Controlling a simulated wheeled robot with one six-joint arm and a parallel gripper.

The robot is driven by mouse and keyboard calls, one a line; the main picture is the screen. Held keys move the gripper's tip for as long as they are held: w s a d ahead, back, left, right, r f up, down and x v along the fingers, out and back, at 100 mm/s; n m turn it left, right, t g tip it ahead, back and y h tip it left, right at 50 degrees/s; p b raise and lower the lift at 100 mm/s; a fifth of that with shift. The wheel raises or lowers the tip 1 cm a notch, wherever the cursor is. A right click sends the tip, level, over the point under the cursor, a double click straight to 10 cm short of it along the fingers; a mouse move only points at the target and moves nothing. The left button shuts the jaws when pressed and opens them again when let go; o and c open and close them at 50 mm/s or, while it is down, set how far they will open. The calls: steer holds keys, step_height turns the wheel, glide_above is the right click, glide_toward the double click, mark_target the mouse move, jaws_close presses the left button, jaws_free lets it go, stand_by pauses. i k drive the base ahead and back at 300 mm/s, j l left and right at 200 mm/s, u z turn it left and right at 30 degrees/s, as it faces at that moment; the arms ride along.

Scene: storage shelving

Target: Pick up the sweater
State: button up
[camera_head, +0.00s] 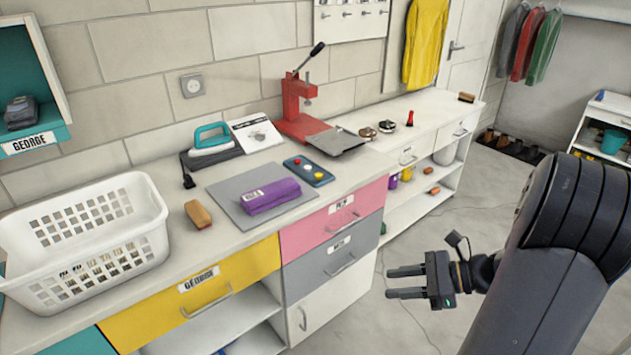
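A folded purple sweater (270,195) lies on a grey mat (232,187) on the white counter, with a small light label at its left end. No other folded garment shows on the counter. My gripper (390,282) is at the lower right, in front of the drawers and over the floor. Its two fingers point left and are apart, with nothing between them. It is well to the right of the sweater and does not touch it.
Near the sweater are a button panel (308,171), a brush (198,214), a teal iron (210,139) and a red press (298,105). A white basket (145,250) stands at left. Counter space in front of the mat is narrow. Drawers (333,220) lie below.

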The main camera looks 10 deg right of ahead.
mark_target(264, 199)
steer(key=i+l+z, duration=0.15)
steer(key=z, duration=0.25)
steer(key=i+l+z, duration=0.1)
steer(key=i+z, duration=0.25)
steer(key=i+l+z, duration=0.1)
steer(key=z, duration=0.3)
steer(key=i+l+u, duration=0.15)
steer(key=i+u, duration=0.2)
steer(key=i, duration=0.2)
steer(key=i+u, duration=0.1)
steer(key=u, duration=0.35)
steer(key=i+u, duration=0.15)
steer(key=u, duration=0.25)
steer(key=i+u, duration=0.1)
steer(key=u, duration=0.35)
steer(key=i+l+u, duration=0.1)
steer(key=u, duration=0.3)
steer(key=i+u, duration=0.2)
steer(key=u, duration=0.15)
steer(key=i+l+u, duration=0.15)
steer(key=u, duration=0.2)
